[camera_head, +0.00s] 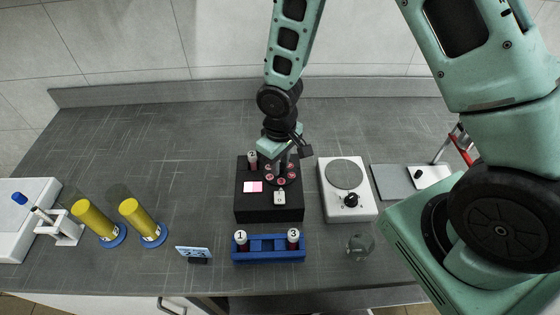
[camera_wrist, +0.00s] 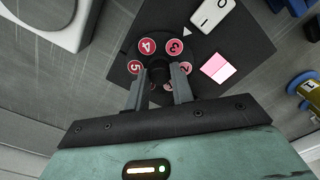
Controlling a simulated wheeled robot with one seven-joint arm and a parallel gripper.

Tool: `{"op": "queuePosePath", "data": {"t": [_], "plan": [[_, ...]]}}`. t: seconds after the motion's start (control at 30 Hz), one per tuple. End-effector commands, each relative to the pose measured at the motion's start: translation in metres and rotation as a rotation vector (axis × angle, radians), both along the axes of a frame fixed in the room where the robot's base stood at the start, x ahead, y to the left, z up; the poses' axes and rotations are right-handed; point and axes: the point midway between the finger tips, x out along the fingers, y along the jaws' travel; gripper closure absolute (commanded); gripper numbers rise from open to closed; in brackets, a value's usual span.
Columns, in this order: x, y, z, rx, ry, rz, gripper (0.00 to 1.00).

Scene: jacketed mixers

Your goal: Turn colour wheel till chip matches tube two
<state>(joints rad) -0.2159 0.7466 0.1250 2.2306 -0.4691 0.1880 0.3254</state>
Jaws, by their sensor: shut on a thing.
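The black comparator box (camera_head: 268,211) stands mid-table. Its round colour wheel (camera_wrist: 145,50) carries numbered red and pink chips; chip 3 (camera_wrist: 174,46) lies nearest the white triangle mark (camera_wrist: 187,31). My gripper (camera_wrist: 158,78) is shut on the wheel's dark centre knob (camera_wrist: 157,70), one finger on each side. The gripper also shows above the wheel in the head view (camera_head: 281,165). The box's two-part window (camera_wrist: 217,68) shows one pink half and one paler, almost white half. Tube 2 (camera_head: 252,158) stands upright at the box's back left. Chips under the fingers are partly hidden.
A blue rack (camera_head: 268,256) in front holds tube 1 (camera_head: 240,238) and tube 3 (camera_head: 293,237). A white switch (camera_head: 280,197) is on the box. A white hotplate (camera_head: 360,212) stands close right. Yellow cylinders (camera_head: 93,220) are left.

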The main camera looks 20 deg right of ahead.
Motion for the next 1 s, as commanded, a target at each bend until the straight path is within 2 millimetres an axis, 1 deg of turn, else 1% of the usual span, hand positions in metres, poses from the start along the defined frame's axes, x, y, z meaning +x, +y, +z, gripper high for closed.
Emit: {"op": "queuePosePath", "data": {"t": [0.27, 0.7, 1.0], "plan": [[0.0001, -0.0004, 0.0004, -0.001, 0.000, 0.183, 0.99], [0.0003, -0.0005, 0.0010, -0.001, 0.000, 0.596, 0.99], [0.0002, -0.0001, 0.0012, 0.000, 0.000, 0.828, 0.99]]}}
